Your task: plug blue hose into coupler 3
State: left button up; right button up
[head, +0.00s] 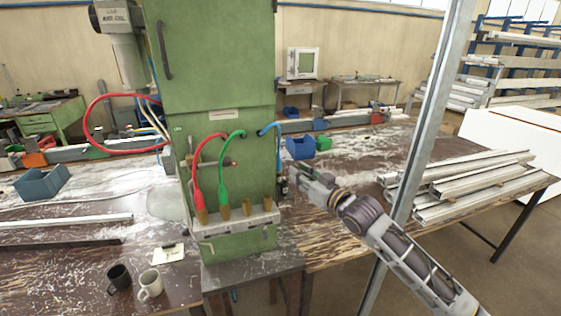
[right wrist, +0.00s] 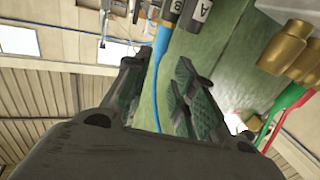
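The blue hose (head: 278,143) comes out of the green cabinet's front and hangs down its right side. In the right wrist view the blue hose (right wrist: 157,85) runs between the fingers of my right gripper (right wrist: 155,88), which look apart, with a gap on the hose's left. My right gripper (head: 287,181) is beside the cabinet's right edge. Dark and white pieces marked A (right wrist: 198,14) and B (right wrist: 173,9) are near the hose's lower part. The brass couplers stand in a row; the third from the left (head: 247,208) looks empty. My left gripper is not in view.
The red hose (head: 196,160) and green hose (head: 222,163) end at the first two couplers. The rightmost coupler (head: 270,205) looks empty. A metal post (head: 425,120) rises by my right arm. Metal profiles (head: 480,180) lie on the right table. Two mugs (head: 150,284) stand at lower left.

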aim_at(278, 154)
jog(key=shift+p+x, duration=0.9)
jog(key=shift+x, duration=4.9)
jog(key=shift+c, duration=0.2)
grip_shut()
jog(key=shift+r+p, duration=1.7)
jog(key=shift+r, duration=0.45)
jog(key=shift+s, duration=0.2)
jog(key=shift+s+d+p, duration=0.25)
jog(key=shift+s+p, duration=0.2)
jog(key=shift+s, duration=0.25)
jog(key=shift+s+d+p, duration=0.25)
jog(key=shift+s+p, duration=0.15)
jog(key=shift+s, duration=0.35)
